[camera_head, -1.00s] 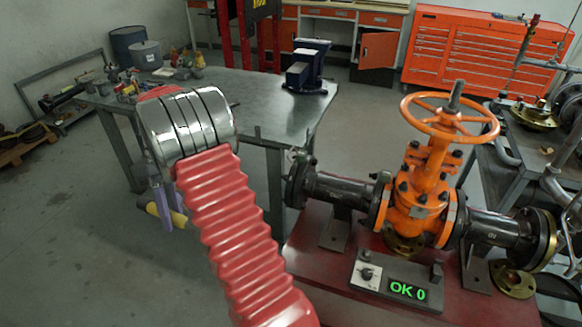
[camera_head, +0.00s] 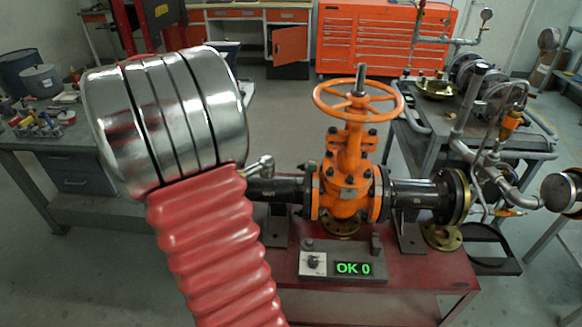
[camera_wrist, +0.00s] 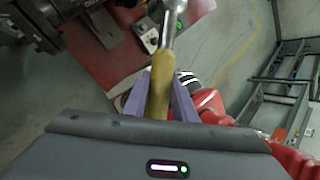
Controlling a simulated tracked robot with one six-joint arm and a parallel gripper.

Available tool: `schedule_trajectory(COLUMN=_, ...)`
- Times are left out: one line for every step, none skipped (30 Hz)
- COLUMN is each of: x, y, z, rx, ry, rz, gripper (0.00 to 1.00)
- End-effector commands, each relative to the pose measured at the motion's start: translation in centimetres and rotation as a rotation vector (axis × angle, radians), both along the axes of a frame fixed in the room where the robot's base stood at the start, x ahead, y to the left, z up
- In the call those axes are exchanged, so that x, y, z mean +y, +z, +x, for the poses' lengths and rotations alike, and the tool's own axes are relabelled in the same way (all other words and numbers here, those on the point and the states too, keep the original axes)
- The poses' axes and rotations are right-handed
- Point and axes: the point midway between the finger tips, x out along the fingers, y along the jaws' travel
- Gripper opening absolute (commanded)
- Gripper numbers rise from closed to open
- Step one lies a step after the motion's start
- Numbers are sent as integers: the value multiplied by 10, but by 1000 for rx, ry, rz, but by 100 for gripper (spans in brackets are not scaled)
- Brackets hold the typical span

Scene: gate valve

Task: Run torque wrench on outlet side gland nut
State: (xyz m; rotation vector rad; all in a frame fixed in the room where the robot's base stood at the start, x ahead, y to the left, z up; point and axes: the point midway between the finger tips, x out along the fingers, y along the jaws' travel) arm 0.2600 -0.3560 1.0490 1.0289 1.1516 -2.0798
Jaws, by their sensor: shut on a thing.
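The orange gate valve (camera_head: 346,185) stands upright on the red bench, with its handwheel (camera_head: 358,100) on top. Bolts and nuts show on its neck below the handwheel, but I cannot tell which is the outlet side gland nut. My gripper (camera_wrist: 158,88) has two purple fingers and is shut on the yellow handle of the torque wrench (camera_wrist: 160,97). The wrench's metal head shows at the top of the wrist view. In the head view, my arm hides the gripper, and a metal wrench end (camera_head: 262,164) shows beside it, left of the valve, apparently apart from it.
Black flanged pipes run left and right from the valve; the right one (camera_head: 412,194) ends in a flange. A box with a green "OK 0" display (camera_head: 352,268) sits in front on the red bench (camera_head: 400,290). A grey table with fittings stands to the right.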

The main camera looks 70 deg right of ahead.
Motion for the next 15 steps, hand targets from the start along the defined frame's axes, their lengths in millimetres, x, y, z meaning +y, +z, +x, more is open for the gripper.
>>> schedule_trajectory(x=-5, y=7, z=-14, rx=-2, ry=26, rz=-4, gripper=0)
schedule_trajectory(x=-8, y=9, z=-21, rx=-2, ry=48, rz=-4, gripper=0)
schedule_trajectory(x=-12, y=13, z=-31, rx=-3, ry=74, rz=-4, gripper=0)
schedule_trajectory(x=-15, y=15, z=-38, rx=-2, ry=93, rz=-5, gripper=0)
schedule_trajectory(x=-17, y=18, z=-45, rx=-3, ry=113, rz=-5, gripper=0)
schedule_trajectory(x=-20, y=21, z=-54, rx=-2, ry=137, rz=-4, gripper=0)
schedule_trajectory(x=-22, y=24, z=-61, rx=-2, ry=157, rz=-5, gripper=0)
schedule_trajectory(x=-24, y=26, z=-68, rx=-3, ry=174, rz=-5, gripper=0)
schedule_trajectory(x=-27, y=29, z=-78, rx=-3, ry=198, rz=-5, gripper=0)
schedule_trajectory(x=-29, y=32, z=-84, rx=-2, ry=216, rz=-6, gripper=0)
schedule_trajectory(x=-30, y=34, z=-91, rx=-3, ry=232, rz=-6, gripper=0)
schedule_trajectory(x=-32, y=37, z=-100, rx=-3, ry=256, rz=-6, gripper=0)
schedule_trajectory(x=-34, y=40, z=-107, rx=-2, ry=273, rz=-6, gripper=0)
schedule_trajectory(x=-35, y=42, z=-113, rx=-2, ry=289, rz=-5, gripper=0)
schedule_trajectory(x=-36, y=45, z=-122, rx=-3, ry=310, rz=-5, gripper=0)
